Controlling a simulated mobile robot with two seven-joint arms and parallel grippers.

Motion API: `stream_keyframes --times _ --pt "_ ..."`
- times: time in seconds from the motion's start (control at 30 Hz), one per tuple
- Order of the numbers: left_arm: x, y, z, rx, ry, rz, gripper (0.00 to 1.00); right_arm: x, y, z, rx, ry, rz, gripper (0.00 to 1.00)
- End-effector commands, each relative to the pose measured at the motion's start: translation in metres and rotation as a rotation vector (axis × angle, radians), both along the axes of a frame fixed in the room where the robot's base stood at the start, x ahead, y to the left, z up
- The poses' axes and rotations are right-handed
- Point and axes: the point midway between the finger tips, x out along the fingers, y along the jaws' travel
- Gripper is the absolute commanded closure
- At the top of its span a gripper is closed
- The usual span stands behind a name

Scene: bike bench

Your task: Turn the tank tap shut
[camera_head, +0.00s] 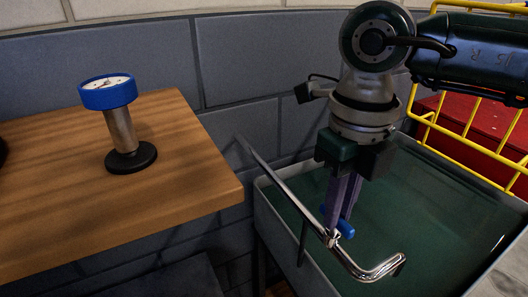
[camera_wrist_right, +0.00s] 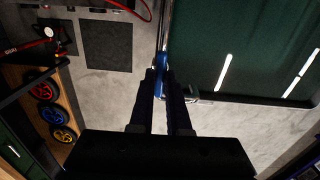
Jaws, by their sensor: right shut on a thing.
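The tank tap is a shiny metal pipe (camera_head: 292,203) with a bent spout over the tank and a small blue handle (camera_head: 346,229). My right gripper (camera_head: 341,222) comes down from above and is shut on the blue handle, which also shows between the fingertips in the right wrist view (camera_wrist_right: 161,62). The fingers hide part of the handle. The grey-rimmed tank (camera_head: 283,232) holds dark green water, and its dark interior shows at the upper right of the right wrist view (camera_wrist_right: 250,45). My left gripper is not in view.
A wooden bench top (camera_head: 60,217) on the left carries a blue-rimmed gauge (camera_head: 107,93) on a metal post. A yellow wire rack (camera_head: 470,143) with a red thing behind it stands right of my arm. A grey block wall (camera_head: 255,60) runs behind.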

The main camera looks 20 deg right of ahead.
Motion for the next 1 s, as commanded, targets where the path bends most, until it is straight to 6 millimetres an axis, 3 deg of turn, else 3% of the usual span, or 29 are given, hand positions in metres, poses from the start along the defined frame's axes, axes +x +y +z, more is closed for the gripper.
stream_keyframes --times 0.2,0.23,0.5,0.77,1.0 --pt "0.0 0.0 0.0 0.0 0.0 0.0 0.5 0.0 0.0 0.0 0.001 -0.001 0.002 1.0" --pt "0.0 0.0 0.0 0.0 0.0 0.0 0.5 0.0 0.0 0.0 0.001 -0.001 0.002 0.83" --pt "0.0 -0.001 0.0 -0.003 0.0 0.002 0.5 0.0 0.0 0.0 0.0 -0.001 0.002 0.55" --pt "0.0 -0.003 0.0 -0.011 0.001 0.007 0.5 0.0 0.0 0.002 0.0 -0.001 0.002 0.55" --pt "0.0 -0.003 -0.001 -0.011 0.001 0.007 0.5 0.002 0.0 0.04 0.001 -0.007 0.003 0.55"
